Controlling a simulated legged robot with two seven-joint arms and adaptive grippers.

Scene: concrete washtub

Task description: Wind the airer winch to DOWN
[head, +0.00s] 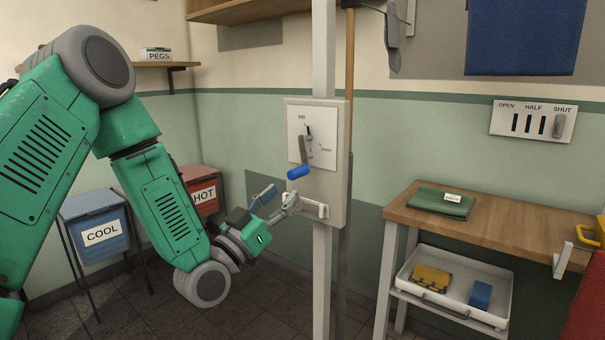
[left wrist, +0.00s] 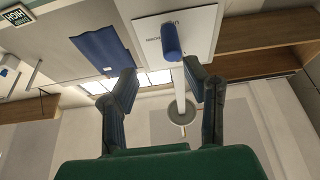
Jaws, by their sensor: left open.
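The airer winch (head: 328,116) is a pale plate on a white post. Its grey crank arm (head: 308,148) hangs roughly straight down to a blue handle (head: 298,172). A label at the plate's top is too small to read surely; one at its right seems to read DOWN. My left gripper (head: 278,201) is open and empty, below and slightly left of the blue handle, apart from it. In the left wrist view, the blue handle (left wrist: 171,40) shows beyond and between the two spread fingertips (left wrist: 164,82). My right gripper is not in view.
Blue COOL (head: 95,225) and red HOT (head: 202,190) bins stand left. A wooden table (head: 500,228) with a green cloth (head: 440,202) stands right, above a white tray (head: 500,318). An OPEN/HALF/SHUT panel (head: 534,119) is on the wall.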

